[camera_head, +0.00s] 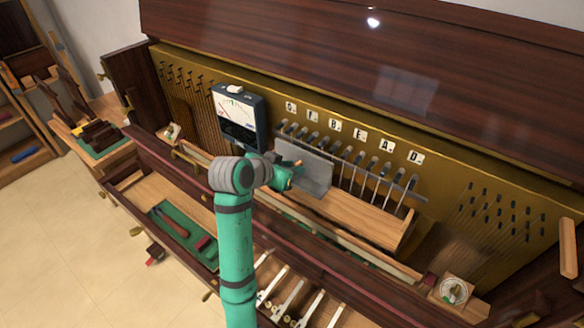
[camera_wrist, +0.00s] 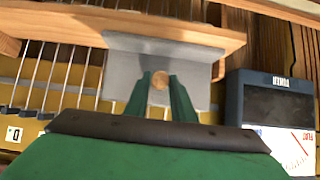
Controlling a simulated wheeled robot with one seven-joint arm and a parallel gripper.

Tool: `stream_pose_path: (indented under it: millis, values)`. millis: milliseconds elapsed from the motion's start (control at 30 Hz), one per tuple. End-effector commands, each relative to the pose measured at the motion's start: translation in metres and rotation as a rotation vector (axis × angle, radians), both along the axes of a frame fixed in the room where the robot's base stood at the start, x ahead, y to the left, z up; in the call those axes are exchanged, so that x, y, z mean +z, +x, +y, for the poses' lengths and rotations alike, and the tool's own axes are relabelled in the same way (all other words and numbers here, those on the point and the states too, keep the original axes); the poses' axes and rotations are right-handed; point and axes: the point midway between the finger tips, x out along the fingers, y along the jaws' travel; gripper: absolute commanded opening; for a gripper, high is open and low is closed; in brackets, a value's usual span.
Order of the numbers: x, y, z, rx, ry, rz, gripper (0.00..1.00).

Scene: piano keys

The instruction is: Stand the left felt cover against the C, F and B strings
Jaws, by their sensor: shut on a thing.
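The grey felt cover (camera_head: 313,170) is an upright angled plate at the left end of the wooden ledge (camera_head: 375,222), in front of the left strings under the C, F and B labels. I cannot tell whether it touches the strings. In the wrist view the cover (camera_wrist: 200,60) has a round wooden knob (camera_wrist: 160,80) between my fingers. My gripper (camera_head: 293,172) is shut on this knob; it also shows in the wrist view (camera_wrist: 160,88). The cover hides the lower part of the left strings. The E, A and D strings (camera_head: 375,180) are uncovered to the right.
A dark tuner meter (camera_head: 240,118) stands close left of the cover; it also shows in the wrist view (camera_wrist: 272,105). The dark piano lid (camera_head: 370,50) overhangs behind. The ledge is clear to the right. A round dial (camera_head: 453,290) sits at the far right.

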Motion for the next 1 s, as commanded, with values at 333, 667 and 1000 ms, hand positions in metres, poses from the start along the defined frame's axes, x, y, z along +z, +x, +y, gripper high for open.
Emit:
stream_pose_path:
  millis: [333,667,1000]
  values:
    - [0.001,0.003,-0.002,-0.001,0.0,-0.001,0.0]
    - [0.0,0.008,-0.005,0.0,0.0,0.0,0.0]
    - [0.0,0.012,-0.009,-0.001,0.0,-0.001,0.0]
